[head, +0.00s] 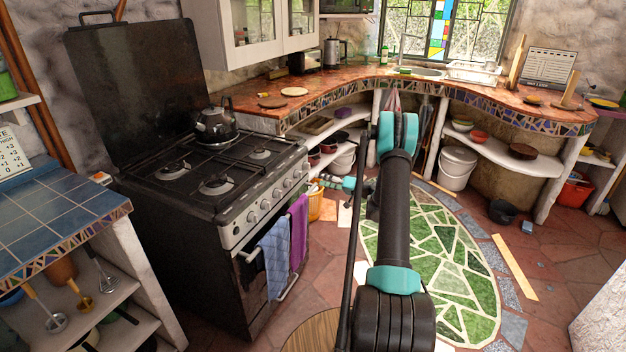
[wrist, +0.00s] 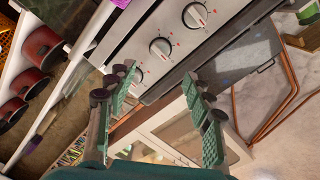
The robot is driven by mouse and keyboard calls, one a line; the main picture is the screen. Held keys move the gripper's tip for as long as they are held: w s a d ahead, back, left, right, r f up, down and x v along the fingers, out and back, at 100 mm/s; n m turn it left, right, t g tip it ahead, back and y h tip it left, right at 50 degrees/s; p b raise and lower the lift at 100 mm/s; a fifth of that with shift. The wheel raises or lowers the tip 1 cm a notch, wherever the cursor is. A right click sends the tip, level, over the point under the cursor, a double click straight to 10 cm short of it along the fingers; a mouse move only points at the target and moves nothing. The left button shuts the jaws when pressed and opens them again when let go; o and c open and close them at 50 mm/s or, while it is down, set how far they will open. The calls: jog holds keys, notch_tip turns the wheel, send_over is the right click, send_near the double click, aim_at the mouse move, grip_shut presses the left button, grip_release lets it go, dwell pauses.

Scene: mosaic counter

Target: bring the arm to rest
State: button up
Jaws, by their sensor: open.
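My arm (head: 396,200) rises in the middle of the head view, bent at a teal joint. My gripper (head: 322,182) shows small beside the arm, in front of the stove's right side, pointing left. In the wrist view its two teal-padded fingers (wrist: 158,82) stand apart with nothing between them. The stove (head: 238,205) is to the left of the gripper in the head view. Its knob panel (wrist: 172,38) lies beyond the fingertips in the wrist view, which is strongly tilted. I cannot tell the exact gap.
The curved counter (head: 375,80) runs behind. A white bucket (head: 457,168) stands below it. The green mosaic floor (head: 450,260) is clear at right.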

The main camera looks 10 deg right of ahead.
jog(key=shift+v, duration=1)
jog(key=s+a+r+g+h, duration=0.25)
jog(key=s+a+r, duration=0.25)
jog(key=s, duration=0.4)
jog(key=s+a+r+g+h, duration=0.2)
jog(key=s+a+r+h, duration=0.3)
jog(key=s, duration=0.4)
jog(key=s+d+f+g+h, duration=0.1)
jog(key=s+d+h, duration=0.1)
jog(key=s, duration=1.3)
jog(key=s+d+n+g+h, duration=0.1)
jog(key=s+h, duration=0.3)
jog(key=s, duration=1.1)
jog(key=shift+d+f, duration=0.35)
jog(key=shift+d, duration=0.4)
